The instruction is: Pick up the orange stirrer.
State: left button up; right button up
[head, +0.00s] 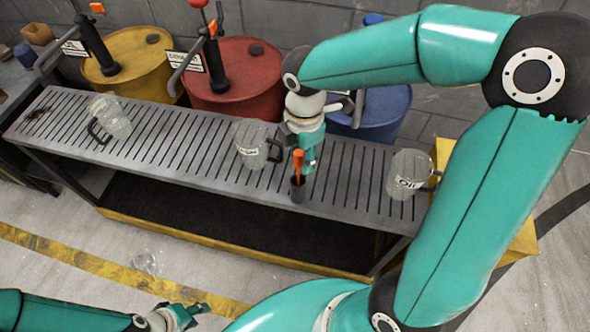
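The orange stirrer (298,161) stands upright in a small dark cup (297,190) near the front edge of the slatted bench. Its lower part is hidden in the cup. My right gripper (309,158) points down just behind and to the right of the stirrer, very near it in the picture. I cannot tell whether it touches the stirrer, and its finger gap is not clear. My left gripper (190,314) is low in front of the bench, far from the stirrer. Its fingers are too small to judge.
Clear jugs stand on the slatted bench (187,145): one at left (112,121), one left of the stirrer (251,150), one labelled OIL (405,180) at right. Yellow (133,65), red (240,80) and blue (385,112) drums with pumps stand behind.

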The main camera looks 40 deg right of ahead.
aim_at(298, 170)
jog(key=shift+w+a+f, duration=0.1)
jog(key=shift+a+f, duration=0.05)
jog(key=shift+f, duration=0.75)
jog(key=shift+w+a+f, duration=0.1)
jog(key=shift+f, duration=0.8)
jog(key=shift+w+a+f, duration=0.1)
jog(key=shift+a+f, duration=0.05)
jog(key=shift+f, duration=0.75)
grip_shut()
